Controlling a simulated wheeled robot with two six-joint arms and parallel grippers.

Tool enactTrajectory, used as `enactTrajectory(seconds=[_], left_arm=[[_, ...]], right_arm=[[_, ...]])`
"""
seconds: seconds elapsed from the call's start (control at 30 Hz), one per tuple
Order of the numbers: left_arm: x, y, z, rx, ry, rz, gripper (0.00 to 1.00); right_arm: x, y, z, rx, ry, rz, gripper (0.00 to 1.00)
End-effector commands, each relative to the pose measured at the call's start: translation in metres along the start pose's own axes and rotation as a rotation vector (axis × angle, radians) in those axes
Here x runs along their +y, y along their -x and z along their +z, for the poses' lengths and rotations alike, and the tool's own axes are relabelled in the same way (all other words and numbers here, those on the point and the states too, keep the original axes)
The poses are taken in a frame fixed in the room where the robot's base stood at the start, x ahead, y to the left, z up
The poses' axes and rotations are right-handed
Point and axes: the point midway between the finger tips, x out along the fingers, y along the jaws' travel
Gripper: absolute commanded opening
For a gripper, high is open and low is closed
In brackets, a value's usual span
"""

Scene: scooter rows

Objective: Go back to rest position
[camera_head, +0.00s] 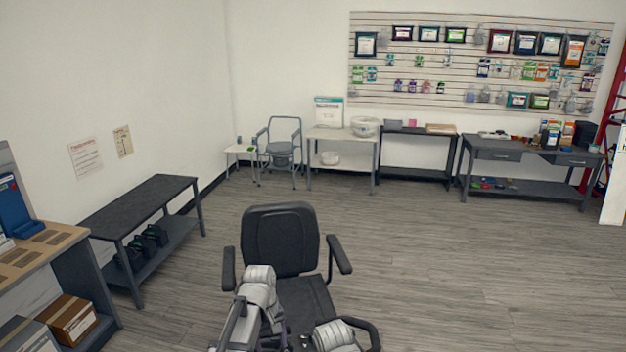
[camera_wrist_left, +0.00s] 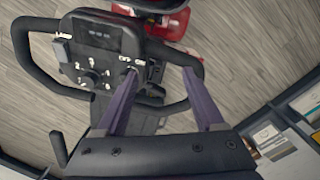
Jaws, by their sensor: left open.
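The black handlebar (camera_wrist_left: 30,62) loops around the panel. In the head view the scooter's black seat (camera_head: 280,240) with two armrests stands in front of me. My grey-white arm links cover part of the scooter. My right gripper is not in view.
A dark bench (camera_head: 140,205) stands at the left. A wooden-topped shelf unit (camera_head: 45,248) is nearer on the left. A cream table (camera_head: 340,134) and a dark desk (camera_head: 510,152) line the back wall. The grey floor (camera_head: 470,260) is clear at the right.

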Motion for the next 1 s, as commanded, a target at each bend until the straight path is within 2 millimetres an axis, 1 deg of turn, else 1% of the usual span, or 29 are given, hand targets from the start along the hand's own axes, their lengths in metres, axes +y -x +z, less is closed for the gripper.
enactTrajectory(seconds=[0.03,0.1,0.3,0.47,0.5,0.57,0.67,0.8,1.0], left_arm=[[-0.022,0.0,0.015,0.018,-0.071,0.002,0.7],[-0.04,0.0,0.022,0.039,-0.167,0.001,0.7],[-0.08,0.0,0.042,0.089,-0.39,-0.013,0.7],[-0.108,0.0,0.058,0.121,-0.546,-0.032,0.7],[-0.106,0.0,0.061,0.123,-0.58,-0.037,0.7],[-0.094,-0.002,0.069,0.11,-0.612,-0.049,0.7],[-0.082,-0.003,0.085,0.094,-0.662,-0.07,0.7],[-0.066,-0.006,0.11,0.072,-0.737,-0.102,0.7],[-0.05,-0.008,0.146,0.044,-0.839,-0.151,0.7]], right_arm=[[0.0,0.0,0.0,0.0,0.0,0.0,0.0],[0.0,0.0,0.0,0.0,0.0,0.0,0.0],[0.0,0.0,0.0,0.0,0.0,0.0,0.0],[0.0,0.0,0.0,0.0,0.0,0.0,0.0],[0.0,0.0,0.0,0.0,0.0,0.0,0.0],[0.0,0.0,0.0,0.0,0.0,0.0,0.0],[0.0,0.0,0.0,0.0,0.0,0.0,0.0],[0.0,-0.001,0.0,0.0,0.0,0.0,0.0],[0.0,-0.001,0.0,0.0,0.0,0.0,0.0]])
